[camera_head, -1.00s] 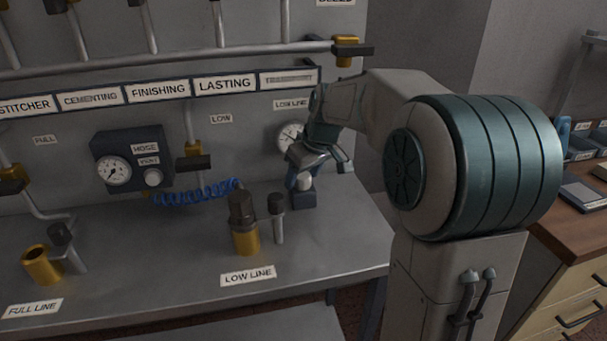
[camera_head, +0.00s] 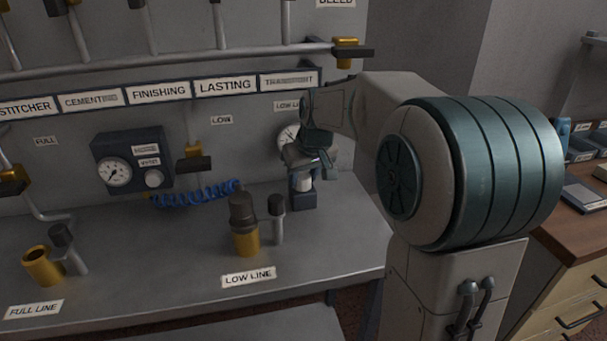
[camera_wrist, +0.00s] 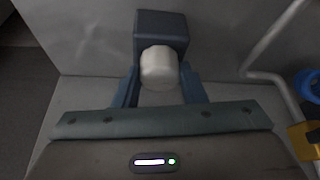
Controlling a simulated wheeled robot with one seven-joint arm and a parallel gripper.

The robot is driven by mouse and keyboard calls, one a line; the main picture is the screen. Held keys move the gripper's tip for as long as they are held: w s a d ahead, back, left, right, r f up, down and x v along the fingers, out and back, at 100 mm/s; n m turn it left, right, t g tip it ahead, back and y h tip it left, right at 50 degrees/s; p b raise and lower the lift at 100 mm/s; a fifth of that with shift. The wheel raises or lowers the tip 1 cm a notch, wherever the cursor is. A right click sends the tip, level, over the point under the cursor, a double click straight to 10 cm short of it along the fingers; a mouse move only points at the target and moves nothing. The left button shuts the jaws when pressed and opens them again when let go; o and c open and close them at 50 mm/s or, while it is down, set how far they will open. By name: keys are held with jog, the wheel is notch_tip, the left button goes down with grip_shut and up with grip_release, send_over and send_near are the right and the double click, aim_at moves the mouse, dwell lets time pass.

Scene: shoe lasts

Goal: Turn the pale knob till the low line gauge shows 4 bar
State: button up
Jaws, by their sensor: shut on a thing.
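The pale knob (camera_wrist: 159,68) is a whitish cylinder on a dark blue block (camera_wrist: 162,30) in the wrist view. In the head view the knob (camera_head: 303,183) shows below my gripper, above its dark base (camera_head: 304,200). My gripper (camera_wrist: 160,84) is shut on the knob, with one blue finger on each side.
A hose point box (camera_head: 132,160) with its own gauge and pale knob is at left. A brass socket with a dark fitting (camera_head: 244,225) and a dark-topped lever (camera_head: 277,218) stand on the bench near the LOW LINE label (camera_head: 248,276). A blue coiled hose (camera_head: 195,195) lies behind.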

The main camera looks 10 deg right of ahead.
jog(key=shift+a+m+h, duration=0.15)
jog(key=shift+m+h, duration=0.65)
jog(key=shift+m, duration=1.2)
jog(key=o, duration=1)
jog(key=shift+r, duration=0.1)
jog(key=p+v, duration=0.2)
jog(key=v, duration=1.1)
jog(key=shift+s+r, duration=0.15)
jog(key=shift+r, duration=0.2)
jog(key=shift+s, duration=0.1)
